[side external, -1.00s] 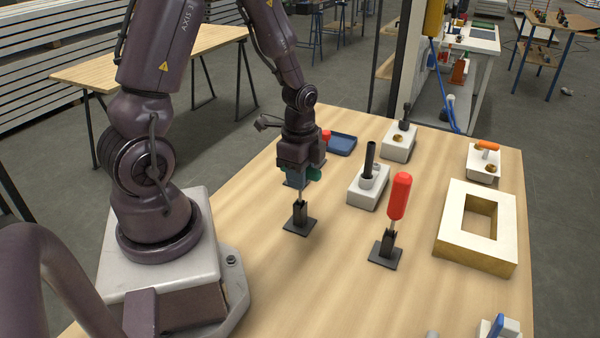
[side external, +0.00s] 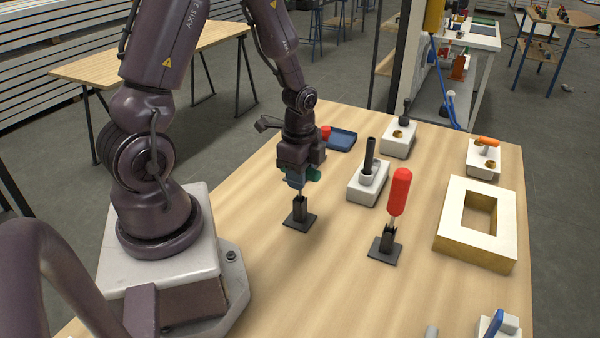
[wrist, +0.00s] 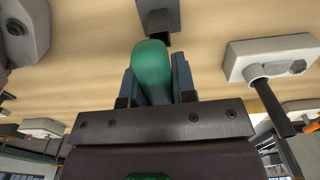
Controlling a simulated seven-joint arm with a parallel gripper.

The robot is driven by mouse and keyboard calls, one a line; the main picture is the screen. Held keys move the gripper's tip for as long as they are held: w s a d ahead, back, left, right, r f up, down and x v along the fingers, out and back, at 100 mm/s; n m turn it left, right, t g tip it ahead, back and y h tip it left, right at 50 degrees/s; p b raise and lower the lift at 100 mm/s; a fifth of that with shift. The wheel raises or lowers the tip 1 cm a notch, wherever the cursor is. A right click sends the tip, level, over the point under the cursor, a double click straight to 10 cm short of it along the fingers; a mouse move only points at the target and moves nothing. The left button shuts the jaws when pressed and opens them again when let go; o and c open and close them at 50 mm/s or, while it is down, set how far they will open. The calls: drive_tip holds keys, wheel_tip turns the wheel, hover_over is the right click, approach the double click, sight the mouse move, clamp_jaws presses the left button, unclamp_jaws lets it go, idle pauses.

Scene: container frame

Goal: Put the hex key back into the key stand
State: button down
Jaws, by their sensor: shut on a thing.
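My gripper (side external: 297,184) is shut on the green-handled hex key (side external: 313,174). The green handle also shows between the fingers in the wrist view (wrist: 152,68). In the side view, a thin shaft runs down from the fingers towards the small black key stand (side external: 300,217), directly below. The shaft looks close to upright. I cannot tell whether its tip is inside the stand or just above it. The stand also shows beyond the handle in the wrist view (wrist: 160,18).
A red-handled tool (side external: 399,192) stands in a similar black holder (side external: 385,249). A white block with a black rod (side external: 368,183) is to the gripper's right. A blue tray (side external: 342,140) lies behind. A square frame (side external: 450,222) is at the right. Bare wood surrounds the key stand.

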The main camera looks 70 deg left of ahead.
drive_tip(key=shift+f, duration=0.8)
idle(0.4)
drive_tip(key=c, duration=0.8)
unclamp_jaws()
drive_tip(key=shift+c, duration=0.2)
wheel_tip(320, 180, up, 13)
wheel_tip(320, 180, up, 6)
idle(0.6)
